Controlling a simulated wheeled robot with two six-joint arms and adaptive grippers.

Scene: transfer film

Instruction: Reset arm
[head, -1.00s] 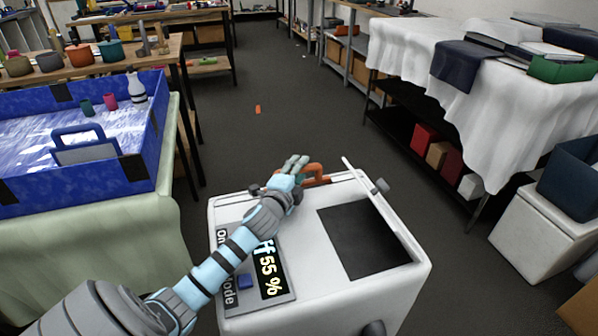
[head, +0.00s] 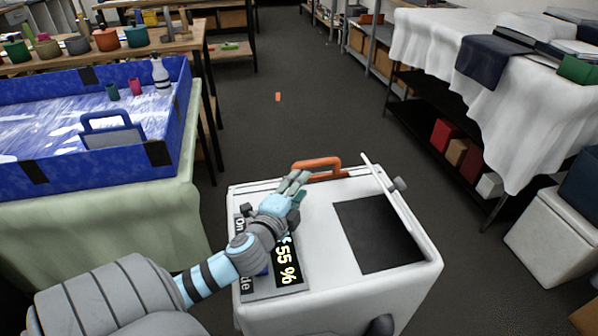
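My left arm comes in from the lower left and reaches over a white box-shaped unit (head: 325,290). My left gripper (head: 294,187) is above the far left part of its top, near an orange handle (head: 318,165). The fingers look close together, but their gap is too small to judge, and I see nothing clearly held. Below the forearm, a display panel (head: 285,264) reading "55 %" is partly hidden. My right gripper is not in view.
A blue tray (head: 175,130) with small vessels stands on a cloth-covered table (head: 110,235) at left. A white-draped table (head: 425,75) with a black lower shelf is at right. A white box (head: 550,245) stands at far right. The grey floor (head: 300,130) between is mostly clear.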

